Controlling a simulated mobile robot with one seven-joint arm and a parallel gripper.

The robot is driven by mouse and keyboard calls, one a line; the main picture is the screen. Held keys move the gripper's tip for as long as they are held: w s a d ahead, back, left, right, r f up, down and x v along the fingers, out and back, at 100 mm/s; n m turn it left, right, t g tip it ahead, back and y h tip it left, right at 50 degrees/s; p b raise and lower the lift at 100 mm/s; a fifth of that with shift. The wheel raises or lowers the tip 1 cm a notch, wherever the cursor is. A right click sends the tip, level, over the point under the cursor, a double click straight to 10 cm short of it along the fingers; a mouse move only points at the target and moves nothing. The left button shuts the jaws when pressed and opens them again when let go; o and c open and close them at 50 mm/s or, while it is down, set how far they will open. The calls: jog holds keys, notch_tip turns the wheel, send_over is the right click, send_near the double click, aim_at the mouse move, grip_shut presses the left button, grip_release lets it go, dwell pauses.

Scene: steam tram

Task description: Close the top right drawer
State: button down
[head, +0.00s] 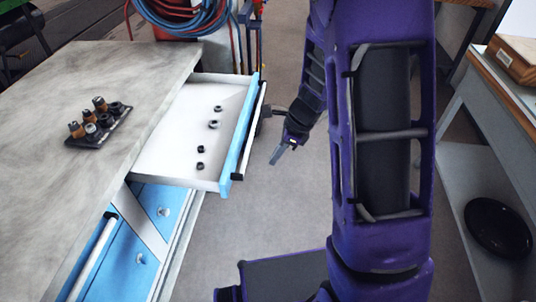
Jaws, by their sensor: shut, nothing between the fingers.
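The open drawer (168,154) is pulled out from under the right end of the grey worktop. It has a white inside, a blue front (239,135) and a dark-ended handle bar along that front. Several small dark round parts lie in it. My gripper (278,154) is to the right of the drawer front, apart from it in the picture, with its fingers together and pointing down and left. How far it stands from the handle in depth is hard to tell. My purple arm hides part of the floor behind it.
The worktop (62,85) bears a dark holder (99,128) with several fittings. Blue lower drawers (150,225) are below. Red and blue hoses (183,14) hang at the back. A bench (485,130) stands at right, with a black dish (497,228) on its shelf. Bare floor lies between.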

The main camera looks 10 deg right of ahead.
jog(key=w+a+f+b, duration=0.1)
jog(key=w+a+f, duration=0.1)
jog(key=a+f, duration=0.4)
jog(key=shift+w+a+f+b, duration=0.15)
jog(key=shift+a+f+b, duration=0.15)
jog(key=shift+f, duration=0.25)
